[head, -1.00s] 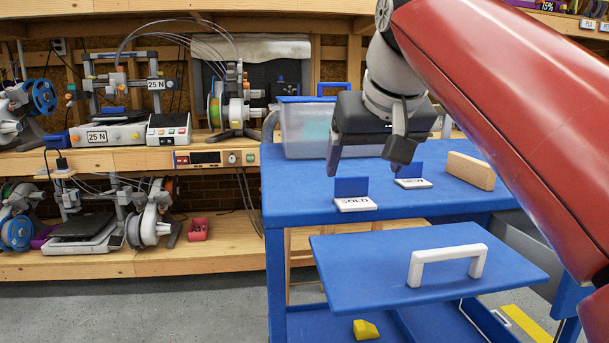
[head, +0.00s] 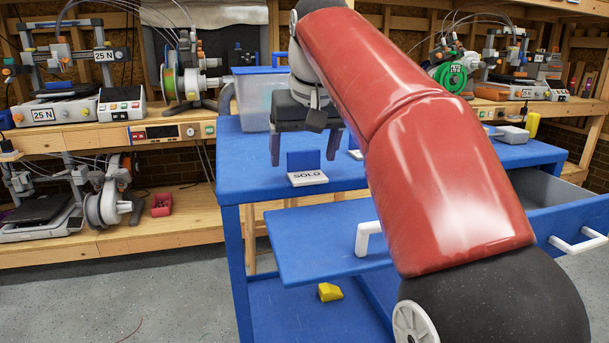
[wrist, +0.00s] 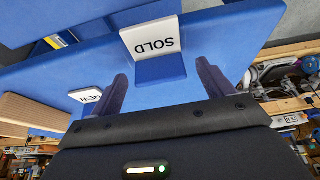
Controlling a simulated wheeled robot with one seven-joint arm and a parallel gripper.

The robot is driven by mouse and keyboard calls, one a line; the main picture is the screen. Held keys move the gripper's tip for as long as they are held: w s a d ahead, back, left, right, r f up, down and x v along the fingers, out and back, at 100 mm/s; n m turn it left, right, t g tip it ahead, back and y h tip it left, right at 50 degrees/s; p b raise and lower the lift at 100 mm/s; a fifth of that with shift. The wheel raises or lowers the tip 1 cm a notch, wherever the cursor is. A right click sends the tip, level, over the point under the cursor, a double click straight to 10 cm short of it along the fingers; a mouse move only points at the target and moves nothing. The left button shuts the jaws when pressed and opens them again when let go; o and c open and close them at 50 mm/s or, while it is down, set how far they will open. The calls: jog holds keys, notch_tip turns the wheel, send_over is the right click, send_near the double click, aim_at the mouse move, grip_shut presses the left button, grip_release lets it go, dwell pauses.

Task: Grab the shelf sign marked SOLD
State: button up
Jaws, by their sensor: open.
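The SOLD sign (head: 308,178) stands near the front left of the blue table top (head: 240,185). It has a white base lettered SOLD and a blue upright back plate. In the wrist view the SOLD sign (wrist: 153,42) lies just beyond and between my fingertips. My gripper (head: 305,148) is open and empty, pointing down behind the sign, its fingers spread wider than the back plate. In the wrist view my gripper (wrist: 162,75) shows both fingers apart, with a gap to the sign. Whether the fingers touch the table is unclear.
A second small sign (wrist: 86,95), seemingly lettered NEW, and a wooden block (wrist: 30,120) stand beside the SOLD sign. A clear bin (head: 253,100) with a blue lid is behind my gripper. A blue panel (head: 310,240) with a white handle juts out below the table top.

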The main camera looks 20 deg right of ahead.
jog(key=shift+w+f, duration=0.2)
jog(key=shift+f, duration=0.25)
jog(key=c, duration=1.1)
jog(key=shift+o, duration=0.2)
notch_tip(320, 180, up, 6)
jog(key=p, duration=0.3)
jog(key=shift+r+b, duration=0.35)
jog(key=shift+r, duration=1.65)
